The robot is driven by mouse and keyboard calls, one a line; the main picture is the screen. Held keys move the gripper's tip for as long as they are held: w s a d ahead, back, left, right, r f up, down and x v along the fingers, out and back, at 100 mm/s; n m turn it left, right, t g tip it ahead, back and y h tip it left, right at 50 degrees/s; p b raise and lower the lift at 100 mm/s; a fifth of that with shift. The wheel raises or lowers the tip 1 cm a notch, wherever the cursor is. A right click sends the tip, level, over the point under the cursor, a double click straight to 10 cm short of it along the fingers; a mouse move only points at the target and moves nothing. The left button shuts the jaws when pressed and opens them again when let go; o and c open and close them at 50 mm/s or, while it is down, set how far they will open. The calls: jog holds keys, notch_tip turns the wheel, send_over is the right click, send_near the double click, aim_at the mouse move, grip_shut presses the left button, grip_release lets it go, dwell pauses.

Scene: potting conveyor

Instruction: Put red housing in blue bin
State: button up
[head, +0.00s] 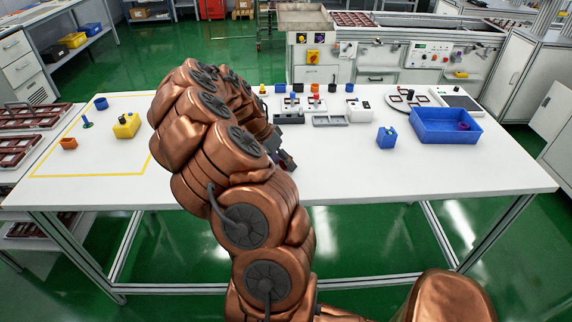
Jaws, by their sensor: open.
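The blue bin (425,138) stands on the right part of the white table, with a small purple piece (462,126) inside it. No clearly red housing can be picked out. My gripper (287,160) is mostly hidden behind my copper-coloured arm at mid-table. It is open, left of the bin and apart from it. Whatever lies directly behind the arm is hidden.
A blue block (386,138) stands left of the bin. Small fixtures and coloured pieces line the back edge. The front right of the white table (400,175) is clear.

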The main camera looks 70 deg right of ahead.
jog(key=shift+c, duration=0.4)
jog(key=c, duration=0.9)
jog(key=shift+w+r, duration=0.1)
jog(key=shift+r, duration=0.05)
